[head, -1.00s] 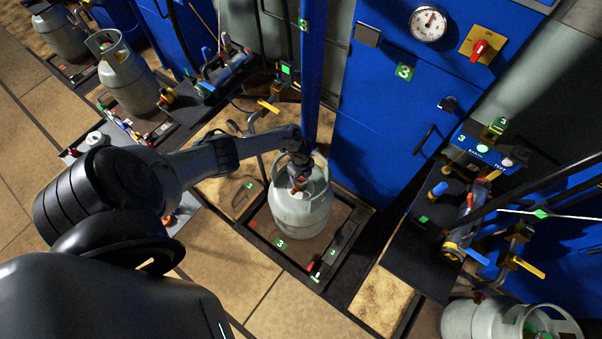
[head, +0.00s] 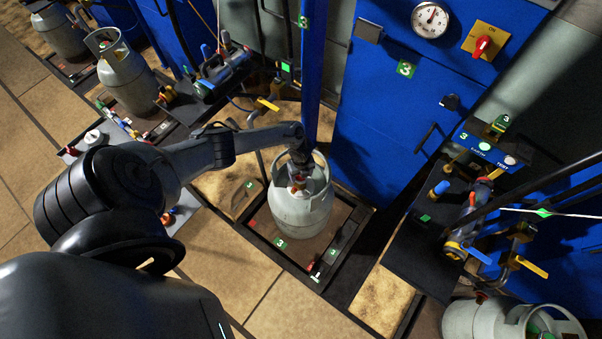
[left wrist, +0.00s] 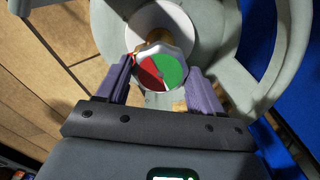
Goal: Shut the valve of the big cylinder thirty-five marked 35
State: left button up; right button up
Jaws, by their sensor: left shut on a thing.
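A grey gas cylinder (head: 300,212) with a collar handle stands upright on a scale platform in the middle of the head view. I cannot read a number 35 on it. My left gripper (head: 297,168) reaches down inside the collar to the valve. In the left wrist view the round valve knob (left wrist: 160,68), with a part red, part green top and a white pointer, sits between the two purple fingers of my left gripper (left wrist: 158,82). They are shut on it. The wrist hides part of the valve in the head view. My right gripper is not in view.
A blue cabinet (head: 385,130) with a gauge (head: 429,20) and red switch (head: 482,45) stands behind. A blue post (head: 312,70) rises close behind the cylinder.

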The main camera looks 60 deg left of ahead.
pick_arm(q)
jog(key=o, duration=1)
jog(key=shift+o, duration=0.2)
jog(key=shift+r, duration=0.1)
notch_tip(320, 180, up, 11)
jog(key=p, duration=0.4)
jog(key=shift+f+p, duration=0.2)
jog(key=shift+p, duration=0.1)
